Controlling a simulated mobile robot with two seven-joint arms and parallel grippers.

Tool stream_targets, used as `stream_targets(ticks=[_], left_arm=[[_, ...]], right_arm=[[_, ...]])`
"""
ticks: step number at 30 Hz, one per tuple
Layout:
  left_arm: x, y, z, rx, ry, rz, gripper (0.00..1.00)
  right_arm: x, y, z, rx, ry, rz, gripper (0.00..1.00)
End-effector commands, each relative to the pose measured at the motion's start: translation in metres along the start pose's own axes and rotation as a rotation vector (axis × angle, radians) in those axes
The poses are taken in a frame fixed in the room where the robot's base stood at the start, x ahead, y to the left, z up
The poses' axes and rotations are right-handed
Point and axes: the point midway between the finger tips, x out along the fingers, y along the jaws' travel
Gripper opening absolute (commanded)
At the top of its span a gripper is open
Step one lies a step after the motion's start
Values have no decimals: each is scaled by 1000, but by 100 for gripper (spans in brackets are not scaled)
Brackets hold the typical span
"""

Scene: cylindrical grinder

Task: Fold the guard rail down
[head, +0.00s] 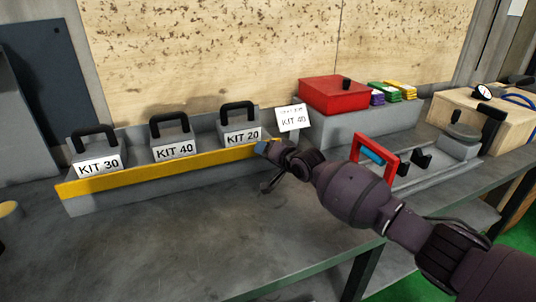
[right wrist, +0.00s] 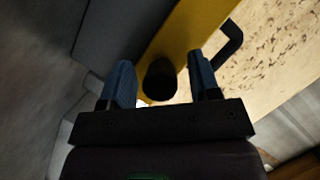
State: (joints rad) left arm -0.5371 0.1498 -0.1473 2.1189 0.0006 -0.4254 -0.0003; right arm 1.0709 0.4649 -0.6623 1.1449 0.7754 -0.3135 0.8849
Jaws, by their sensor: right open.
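The yellow guard rail (head: 160,170) runs raised along the front of the grey kit rack, in front of the kit boxes. My right gripper (head: 262,152) is at the rail's right end. In the right wrist view my right gripper (right wrist: 160,64) is open, its blue fingers on either side of a black knob (right wrist: 159,82). The yellow rail (right wrist: 187,32) lies behind the knob. I cannot tell whether the fingers touch the knob. The knob is hidden by my gripper in the head view. My left gripper is not in view.
Kit boxes KIT 30 (head: 98,163), KIT 40 (head: 173,146) and KIT 20 (head: 241,132) stand behind the rail. A KIT 40 card (head: 292,118) stands right of the rack. A red box (head: 333,95) and a red-handled fixture (head: 391,163) are further right. The bench top (head: 190,235) in front is clear.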

Motion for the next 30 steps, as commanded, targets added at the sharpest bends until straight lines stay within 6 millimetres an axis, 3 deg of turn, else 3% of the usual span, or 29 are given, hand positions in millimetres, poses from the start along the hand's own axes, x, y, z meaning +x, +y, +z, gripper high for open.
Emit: stream_targets(ticks=[6,16,27,30], left_arm=[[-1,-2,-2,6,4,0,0],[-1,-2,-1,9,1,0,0],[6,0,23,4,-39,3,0],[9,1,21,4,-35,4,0]], right_arm=[[0,0,0,0,0,0,55],[0,0,0,0,0,0,7],[1,11,13,-43,122,-117,7],[0,10,13,-58,156,-148,7]])
